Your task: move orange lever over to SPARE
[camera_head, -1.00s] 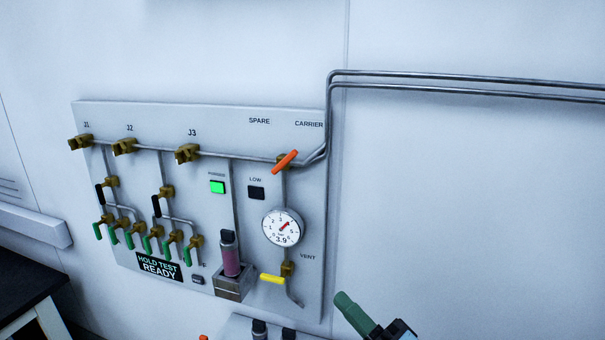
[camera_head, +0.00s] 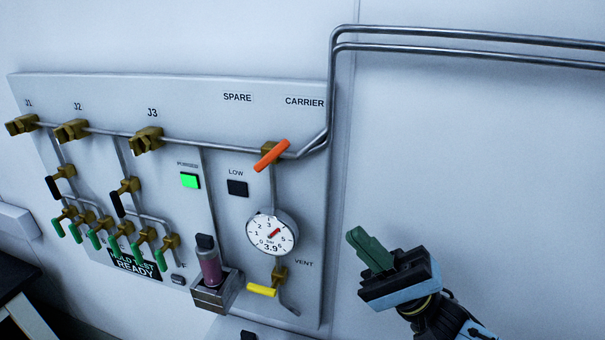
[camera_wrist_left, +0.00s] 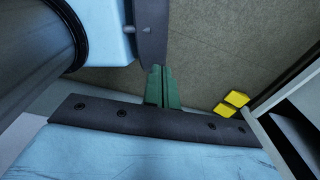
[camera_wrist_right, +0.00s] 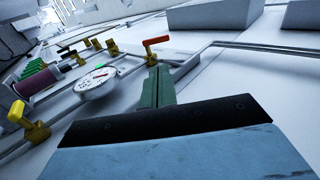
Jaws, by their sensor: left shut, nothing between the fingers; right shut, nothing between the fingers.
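The orange lever (camera_head: 271,155) sits on a brass valve at the upper right of the wall panel, below and between the SPARE label (camera_head: 237,98) and the CARRIER label (camera_head: 304,101). It is tilted, its upper right end toward CARRIER. It also shows in the right wrist view (camera_wrist_right: 156,41), beyond the fingertips. My right gripper (camera_head: 364,243) is shut and empty, right of the panel and lower than the lever, apart from it. In the left wrist view my left gripper (camera_wrist_left: 160,85) is shut and empty, facing the floor. It does not show in the head view.
A gauge (camera_head: 271,235) reading 3.9 and a yellow lever (camera_head: 261,290) lie below the orange lever. A purple-filled cylinder (camera_head: 209,265) stands in a bracket. Steel pipes (camera_head: 450,45) run right along the wall. Bare wall lies around my right gripper.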

